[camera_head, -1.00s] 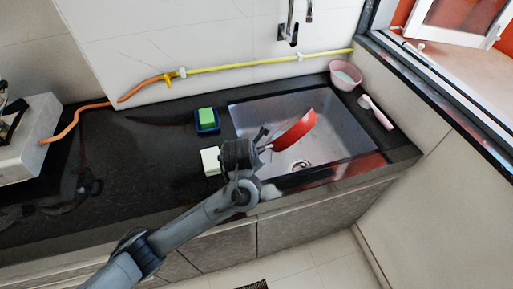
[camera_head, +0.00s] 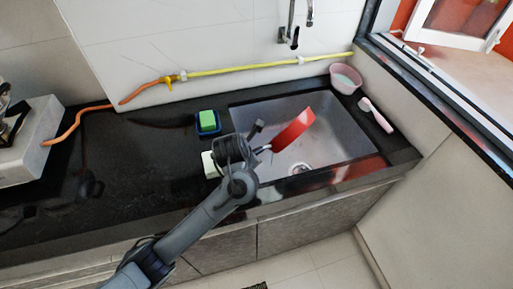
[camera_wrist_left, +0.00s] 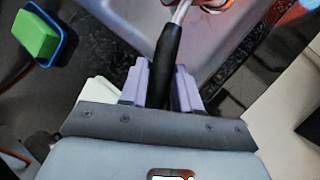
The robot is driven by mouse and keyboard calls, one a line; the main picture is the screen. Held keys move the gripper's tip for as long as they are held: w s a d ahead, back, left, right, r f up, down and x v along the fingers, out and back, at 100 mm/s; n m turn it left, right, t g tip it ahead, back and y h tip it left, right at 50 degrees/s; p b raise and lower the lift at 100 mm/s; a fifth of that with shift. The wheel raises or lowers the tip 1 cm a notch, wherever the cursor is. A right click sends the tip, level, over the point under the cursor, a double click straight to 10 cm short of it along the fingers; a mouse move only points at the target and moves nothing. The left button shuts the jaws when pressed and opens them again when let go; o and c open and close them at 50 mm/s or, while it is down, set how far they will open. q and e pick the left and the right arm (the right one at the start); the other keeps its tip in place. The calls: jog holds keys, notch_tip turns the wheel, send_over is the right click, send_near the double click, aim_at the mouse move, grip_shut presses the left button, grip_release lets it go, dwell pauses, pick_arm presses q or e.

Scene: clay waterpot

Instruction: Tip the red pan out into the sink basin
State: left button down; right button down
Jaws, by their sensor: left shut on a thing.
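The red pan (camera_head: 293,129) is held in the air over the sink basin (camera_head: 347,143), tilted steeply on its side with its red face showing. My left gripper (camera_head: 258,149) is shut on the pan's handle at the basin's left side. In the left wrist view, the black handle (camera_wrist_left: 167,55) runs between the fingers of the left gripper (camera_wrist_left: 163,88). Only a little of the pan shows at that view's top edge. I cannot see whether anything is in the pan. My right gripper is not in view.
A green sponge in a blue tray (camera_head: 207,122) and a whitish block (camera_head: 208,164) lie left of the basin. A tap (camera_head: 290,32) hangs on the wall behind. The counter's left part has free room.

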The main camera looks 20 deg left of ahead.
pick_arm(q)
jog(key=shift+w+a+r, duration=0.1)
jog(key=shift+a+r, duration=0.05)
jog(key=shift+r, duration=0.05)
jog(key=shift+w+a+r+h+p, duration=0.15)
jog(key=shift+a+h+p, duration=0.15)
jog(key=shift+h+p, duration=0.2)
jog(key=shift+a, duration=0.1)
dwell(0.5)
